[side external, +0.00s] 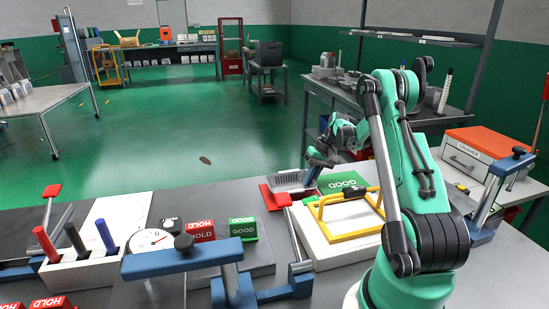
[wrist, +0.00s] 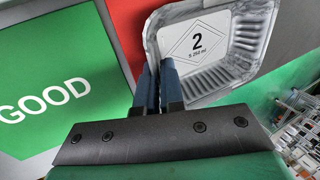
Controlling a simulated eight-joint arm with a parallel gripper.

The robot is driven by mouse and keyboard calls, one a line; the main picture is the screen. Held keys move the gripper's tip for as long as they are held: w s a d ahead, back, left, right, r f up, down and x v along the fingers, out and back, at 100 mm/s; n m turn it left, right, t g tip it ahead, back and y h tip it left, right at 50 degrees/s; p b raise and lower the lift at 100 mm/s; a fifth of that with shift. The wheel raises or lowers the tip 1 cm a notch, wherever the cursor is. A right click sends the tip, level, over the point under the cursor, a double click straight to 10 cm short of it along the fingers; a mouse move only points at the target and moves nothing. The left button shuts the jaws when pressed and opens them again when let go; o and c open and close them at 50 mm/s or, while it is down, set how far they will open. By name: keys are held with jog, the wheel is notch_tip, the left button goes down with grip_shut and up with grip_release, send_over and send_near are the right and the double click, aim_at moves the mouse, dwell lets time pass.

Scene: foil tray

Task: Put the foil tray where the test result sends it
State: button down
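The foil tray (side external: 290,180) is a shallow silvery tray with ridged walls over a red surface (side external: 267,197). Its label, with a large "2" in a diamond, faces up in the wrist view (wrist: 240,45). My gripper (side external: 312,166) is at the tray's rim. In the wrist view its two blue fingers (wrist: 158,82) are close together with the tray's near left wall between them. I cannot tell whether the tray is lifted. The green GOOD area (side external: 343,183) lies right of the tray; it also shows in the wrist view (wrist: 45,85).
A yellow-handled frame (side external: 322,222) stands on a white block near my arm. In front are a round dial (side external: 150,240), red HOLD blocks (side external: 201,231), a green GOOD block (side external: 243,229), blue-barred clamps (side external: 185,260) and a pen holder (side external: 82,268). The dial's reading is too small to tell.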

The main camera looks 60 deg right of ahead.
jog(key=c, duration=0.9)
grip_release()
jog(key=shift+f, duration=0.1)
jog(key=shift+v, duration=2.85)
jog(key=w+a+r+n+h, duration=0.1)
jog(key=w+a+r, duration=0.1)
jog(key=a, duration=0.2)
jog(key=w+a+r+n, duration=0.1)
jog(key=w+a+r, duration=0.2)
jog(key=a, duration=0.1)
jog(key=s+a+n+t, duration=0.1)
jog(key=a+n, duration=0.1)
jog(key=a, duration=0.5)
jog(key=s+a+r+n+t+h, duration=0.1)
jog(key=a+n, duration=0.1)
jog(key=a, duration=0.6)
jog(key=s+a+r+n+t+h, duration=0.1)
jog(key=a+n+t, duration=0.1)
jog(key=a, duration=0.6)
jog(key=shift+s+a+r+n, duration=0.15)
jog(key=shift+a+r+n, duration=0.1)
jog(key=shift+n, duration=0.25)
